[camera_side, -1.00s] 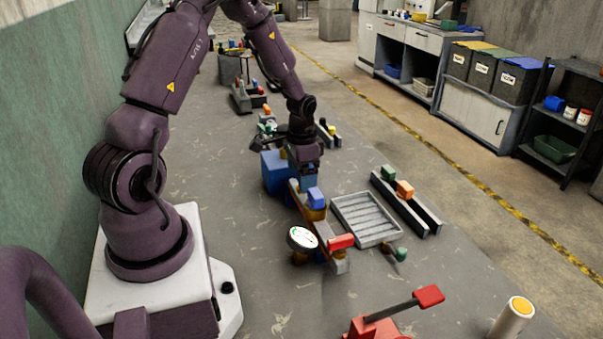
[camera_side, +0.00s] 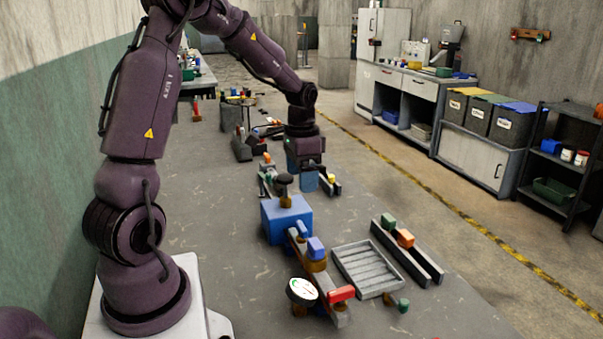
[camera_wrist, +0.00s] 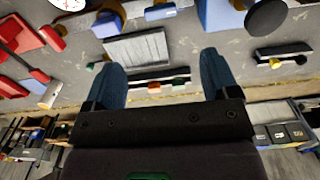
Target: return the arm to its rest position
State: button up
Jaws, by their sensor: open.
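My gripper (camera_side: 308,181) is above the far part of the grey table (camera_side: 210,200), behind the blue box in the side view. In the wrist view its two blue fingers (camera_wrist: 165,75) stand wide apart with nothing between them. The fingertips are partly hidden by the wrist in the side view. The arm reaches out from its white base, bent at the elbow.
A blue box (camera_side: 287,220) with a dark knob stands nearest my gripper. A valve line with a gauge (camera_side: 302,291), a ribbed grey tray (camera_side: 367,269) and a rail with green and orange blocks (camera_side: 406,252) lie closer to the camera.

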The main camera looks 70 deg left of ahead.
dwell(0.3)
jog(key=s+d+r+t, duration=0.2)
jog(key=s+d+r, duration=0.4)
jog(key=d, duration=0.4)
jog(key=s+d+r+t, duration=0.3)
jog(key=s+d+r, duration=0.3)
jog(key=d, duration=0.5)
jog(key=shift+r+t, duration=0.3)
jog(key=shift+r, duration=0.45)
